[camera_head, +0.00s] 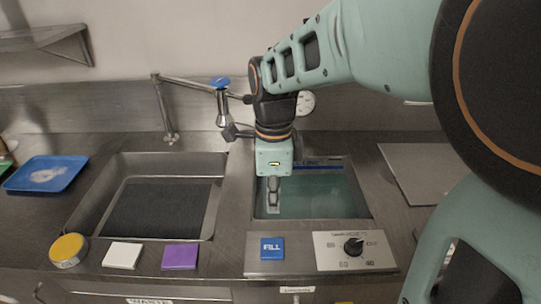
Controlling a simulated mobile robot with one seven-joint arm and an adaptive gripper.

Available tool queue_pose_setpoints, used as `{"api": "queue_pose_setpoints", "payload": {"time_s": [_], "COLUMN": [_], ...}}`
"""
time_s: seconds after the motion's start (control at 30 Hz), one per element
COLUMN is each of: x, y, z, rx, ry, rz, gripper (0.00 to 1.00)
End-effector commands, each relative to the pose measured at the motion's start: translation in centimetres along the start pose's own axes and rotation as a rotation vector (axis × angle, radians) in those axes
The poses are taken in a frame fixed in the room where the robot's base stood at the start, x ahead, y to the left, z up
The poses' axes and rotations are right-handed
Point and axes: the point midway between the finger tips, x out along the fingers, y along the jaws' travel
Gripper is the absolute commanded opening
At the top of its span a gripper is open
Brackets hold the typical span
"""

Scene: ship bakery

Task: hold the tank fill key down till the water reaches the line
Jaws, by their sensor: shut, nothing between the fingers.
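The blue key marked FILL (272,248) sits on a metal panel at the front of the counter. The tank (362,196) is a square basin behind the panel, with greenish water (318,197) in it. A blue line band (322,166) with lettering runs along the tank's back wall, partly hidden by my gripper. The water looks to be below the band, but I cannot tell the exact gap. My gripper (273,208) is shut and empty, pointing down over the left part of the tank, behind the FILL key and apart from it.
A dial panel (330,262) stands right of the key. To the left are a purple block (180,256), a white block (122,255), a yellow-topped tin (68,249) and a sink (128,166). A tap (222,108) rises behind. A blue tray (47,174) lies far left.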

Motion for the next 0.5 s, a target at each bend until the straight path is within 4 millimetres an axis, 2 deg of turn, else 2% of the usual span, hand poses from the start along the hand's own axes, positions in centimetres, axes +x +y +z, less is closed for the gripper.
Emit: {"api": "queue_pose_setpoints", "payload": {"time_s": [0.33,0.5], "x": [0.1,1.5], "y": [0.0,0.1], "z": [0.0,0.0], "rx": [0.000,0.000], "ry": [0.000,0.001], "rz": [0.000,0.003], "gripper": [0.00,0.00]}}
